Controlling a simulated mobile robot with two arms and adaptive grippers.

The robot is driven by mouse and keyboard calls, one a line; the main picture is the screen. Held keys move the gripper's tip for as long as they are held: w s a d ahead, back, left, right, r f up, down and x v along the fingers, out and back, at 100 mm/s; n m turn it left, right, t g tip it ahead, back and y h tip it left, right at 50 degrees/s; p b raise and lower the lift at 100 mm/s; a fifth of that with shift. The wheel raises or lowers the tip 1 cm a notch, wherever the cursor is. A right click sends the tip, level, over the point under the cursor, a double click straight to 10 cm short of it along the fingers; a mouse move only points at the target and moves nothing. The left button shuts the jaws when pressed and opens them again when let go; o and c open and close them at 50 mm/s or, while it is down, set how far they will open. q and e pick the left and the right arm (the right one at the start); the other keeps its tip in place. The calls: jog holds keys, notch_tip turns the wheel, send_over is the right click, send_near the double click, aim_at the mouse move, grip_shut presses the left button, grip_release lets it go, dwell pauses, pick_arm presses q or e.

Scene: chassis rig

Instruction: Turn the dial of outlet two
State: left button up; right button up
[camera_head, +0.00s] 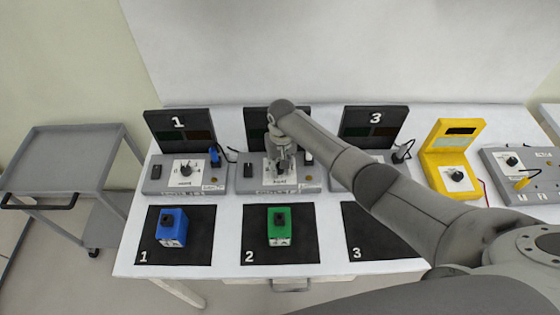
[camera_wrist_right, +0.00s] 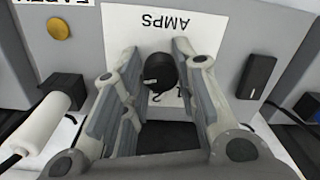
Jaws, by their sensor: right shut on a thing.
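Outlet two (camera_head: 310,186) is a grey box in the middle of the bench, behind mat 2, with a dark panel (camera_head: 256,120) at its back that my arm partly covers. My right gripper (camera_head: 281,167) reaches down over it. In the right wrist view the round black dial (camera_wrist_right: 159,68) sits on a white plate marked AMPS (camera_wrist_right: 172,20), upside down in this view. The fingers of my right gripper (camera_wrist_right: 160,78) are on both sides of the dial, shut on it. The head view mostly hides the dial behind the gripper. My left gripper is not in view.
Outlet one (camera_head: 153,186) stands to the left, and outlet three's panel (camera_head: 375,127) to the right. A blue block (camera_head: 172,230) and a green block (camera_head: 279,228) rest on mats in front. A yellow device (camera_head: 438,160) is farther right. In the wrist view a black switch (camera_wrist_right: 257,76) is beside the plate.

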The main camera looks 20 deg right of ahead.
jog(key=shift+r+m+p, duration=0.1)
jog(key=shift+m+p, duration=0.2)
jog(key=shift+m, duration=0.3)
jog(key=shift+w, duration=0.1)
jog(key=o, duration=1)
notch_tip(320, 180, up, 12)
jog(key=shift+d+f, duration=0.1)
jog(key=shift+d, duration=0.05)
dwell(0.4)
